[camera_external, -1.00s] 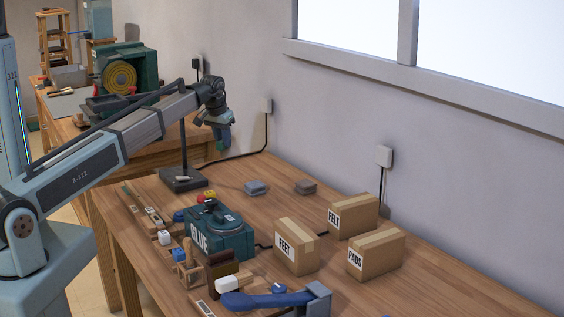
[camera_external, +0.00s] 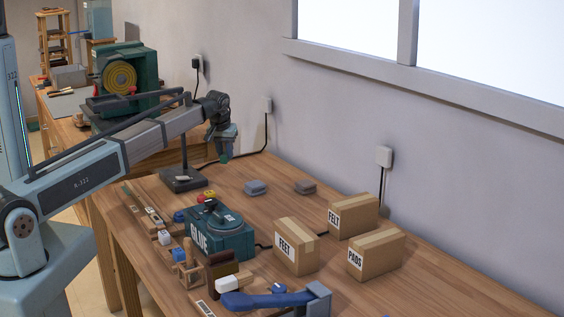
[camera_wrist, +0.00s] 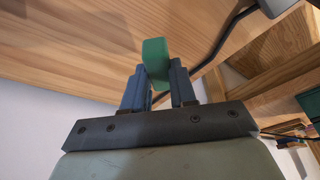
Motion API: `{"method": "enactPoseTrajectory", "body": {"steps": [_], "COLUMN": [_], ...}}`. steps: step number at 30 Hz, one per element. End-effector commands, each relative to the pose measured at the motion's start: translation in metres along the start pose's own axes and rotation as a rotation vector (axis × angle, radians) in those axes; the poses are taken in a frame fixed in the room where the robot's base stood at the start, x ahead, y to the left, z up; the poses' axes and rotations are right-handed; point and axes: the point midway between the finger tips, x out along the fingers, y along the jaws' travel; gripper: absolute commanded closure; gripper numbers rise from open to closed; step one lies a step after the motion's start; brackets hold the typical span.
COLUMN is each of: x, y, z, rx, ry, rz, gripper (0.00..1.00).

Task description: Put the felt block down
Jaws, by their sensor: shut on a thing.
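The felt block looks like a small green block (camera_wrist: 155,62). It is held between the two blue fingers of my gripper (camera_wrist: 159,85) in the wrist view, sticking out past the fingertips. In the external view my gripper (camera_external: 224,148) hangs pointing down over the far end of the wooden bench (camera_external: 300,215), to the right of the lamp stand's post. The green block (camera_external: 224,158) shows at the fingertips, above the bench top. My fingers hide part of the block.
A dark square stand (camera_external: 183,180) with an upright post is close to my gripper. Two grey blocks (camera_external: 256,187) (camera_external: 305,187) lie to the right. A teal GLUE box (camera_external: 222,236) and cardboard boxes (camera_external: 297,246) stand nearer. A black cable (camera_external: 262,140) runs along the wall.

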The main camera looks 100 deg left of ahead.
Motion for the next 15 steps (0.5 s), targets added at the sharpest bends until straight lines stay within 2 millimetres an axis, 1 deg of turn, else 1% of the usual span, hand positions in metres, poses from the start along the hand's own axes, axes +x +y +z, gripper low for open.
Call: {"method": "enactPoseTrajectory", "body": {"steps": [4, 10, 12, 15], "x": [0.01, 0.033, 0.037, 0.036], "y": [0.0, 0.0, 0.0, 0.0], "z": [0.004, 0.011, 0.011, 0.011], "rx": [0.0, 0.0, 0.0, 0.0], "ry": [0.0, -0.001, 0.0, 0.001], "rz": [0.0, 0.0, 0.0, 0.0], "gripper": [1.0, 1.0, 1.0, 1.0]}}
